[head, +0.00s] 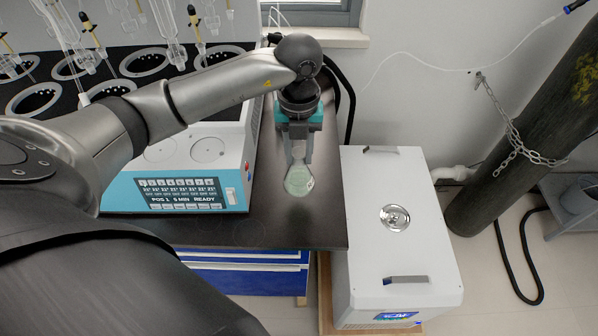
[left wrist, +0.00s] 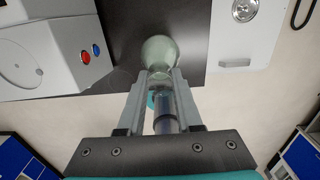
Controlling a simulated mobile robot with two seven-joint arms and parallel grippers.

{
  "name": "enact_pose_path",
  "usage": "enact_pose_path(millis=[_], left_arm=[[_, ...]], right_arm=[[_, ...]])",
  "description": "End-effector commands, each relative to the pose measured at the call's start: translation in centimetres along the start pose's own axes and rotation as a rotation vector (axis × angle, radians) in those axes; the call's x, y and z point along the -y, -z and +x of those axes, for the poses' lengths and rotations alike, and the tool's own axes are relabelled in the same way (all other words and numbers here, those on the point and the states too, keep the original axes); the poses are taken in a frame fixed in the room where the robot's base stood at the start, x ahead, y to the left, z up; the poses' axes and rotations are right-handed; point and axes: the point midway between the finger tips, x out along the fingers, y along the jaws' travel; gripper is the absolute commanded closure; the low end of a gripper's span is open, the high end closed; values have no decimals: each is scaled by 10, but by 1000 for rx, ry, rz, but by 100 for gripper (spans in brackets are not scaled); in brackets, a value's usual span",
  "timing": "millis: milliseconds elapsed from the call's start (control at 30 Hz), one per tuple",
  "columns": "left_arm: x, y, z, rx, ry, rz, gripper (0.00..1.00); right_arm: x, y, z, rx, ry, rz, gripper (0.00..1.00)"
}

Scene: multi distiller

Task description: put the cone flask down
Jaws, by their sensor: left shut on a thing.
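The cone flask (head: 298,181) is clear glass with a pale green tint. It shows over the dark bench top (head: 262,225), to the right of the distiller. My left gripper (head: 299,156) is shut on the neck of the flask. In the left wrist view the flask's round body (left wrist: 160,52) sticks out beyond the two fingers of the gripper (left wrist: 160,88). I cannot tell whether the flask's base touches the bench. My right gripper is not in view.
The multi distiller (head: 185,165), with a blue front and a display, stands left of the flask. A white box unit (head: 395,235) with two handles stands right of the bench. A dark gas cylinder (head: 530,130) is chained at the far right. Bare bench lies in front of the flask.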

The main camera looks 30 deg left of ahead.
Motion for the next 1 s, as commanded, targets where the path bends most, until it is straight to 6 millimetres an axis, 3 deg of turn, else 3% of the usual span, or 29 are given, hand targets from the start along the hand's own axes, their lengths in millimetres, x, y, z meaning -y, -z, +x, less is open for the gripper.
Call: enact_pose_path(millis=[100,367,600,1000], left_arm=[[0,0,16,0,0,1,100],[0,0,31,0,-1,0,100],[0,0,62,-1,0,0,100],[0,0,67,1,0,1,100]], right_arm=[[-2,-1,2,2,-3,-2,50],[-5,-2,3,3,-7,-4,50],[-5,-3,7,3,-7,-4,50],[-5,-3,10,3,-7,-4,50]])
